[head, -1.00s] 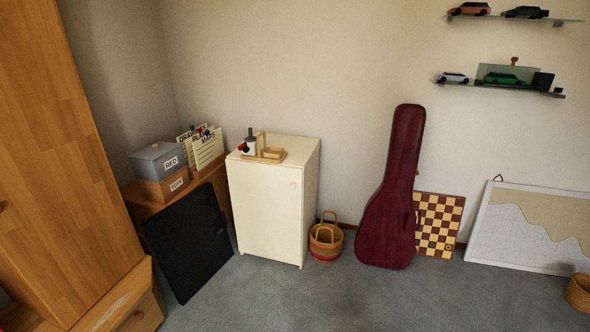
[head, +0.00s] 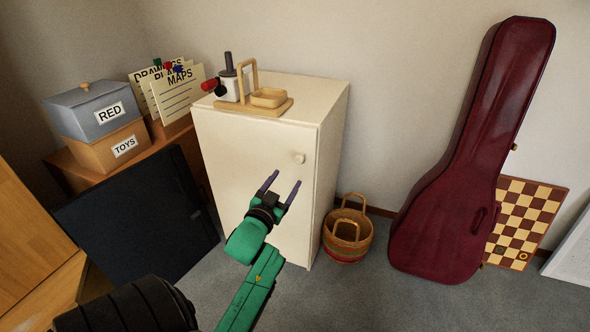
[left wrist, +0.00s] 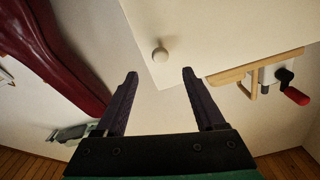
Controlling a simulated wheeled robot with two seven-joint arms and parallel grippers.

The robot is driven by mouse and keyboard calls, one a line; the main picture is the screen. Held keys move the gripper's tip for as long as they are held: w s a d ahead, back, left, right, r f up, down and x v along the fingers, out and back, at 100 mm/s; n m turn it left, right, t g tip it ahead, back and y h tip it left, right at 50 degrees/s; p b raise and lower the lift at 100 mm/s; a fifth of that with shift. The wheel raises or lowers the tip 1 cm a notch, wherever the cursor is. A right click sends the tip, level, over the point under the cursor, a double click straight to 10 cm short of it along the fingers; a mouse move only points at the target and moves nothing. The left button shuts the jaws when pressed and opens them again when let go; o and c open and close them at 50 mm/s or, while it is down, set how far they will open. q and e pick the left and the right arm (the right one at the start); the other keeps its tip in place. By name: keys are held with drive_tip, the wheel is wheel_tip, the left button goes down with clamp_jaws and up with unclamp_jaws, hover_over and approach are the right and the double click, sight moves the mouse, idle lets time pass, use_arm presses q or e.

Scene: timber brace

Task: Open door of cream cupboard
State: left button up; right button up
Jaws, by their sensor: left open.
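The cream cupboard (head: 322,110) stands against the wall in the head view, its front door (head: 245,165) shut. A small round knob (head: 299,158) sits near the door's upper right edge. My left gripper (head: 282,186) is open and empty in front of the door, below and a little left of the knob. In the left wrist view the knob (left wrist: 160,55) shows beyond and between the open fingertips (left wrist: 160,73), on the cream door (left wrist: 215,30), apart from both fingers. My right gripper is in neither view.
On the cupboard top is a wooden stand (head: 268,99) with a red-handled item. A striped basket (head: 348,235) and a dark red instrument case (head: 450,190) stand to the right. A black panel (head: 140,220) leans at the left. Grey floor (head: 340,300) is clear in front.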

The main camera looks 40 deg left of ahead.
sight(298, 162)
use_arm(q)
drive_tip(key=b+x, duration=0.1)
drive_tip(key=x, duration=0.8)
drive_tip(key=shift+w, duration=0.1)
drive_tip(key=shift+w+a+r, duration=0.1)
drive_tip(key=shift+w+a, duration=0.05)
drive_tip(key=shift+w, duration=0.1)
clamp_jaws()
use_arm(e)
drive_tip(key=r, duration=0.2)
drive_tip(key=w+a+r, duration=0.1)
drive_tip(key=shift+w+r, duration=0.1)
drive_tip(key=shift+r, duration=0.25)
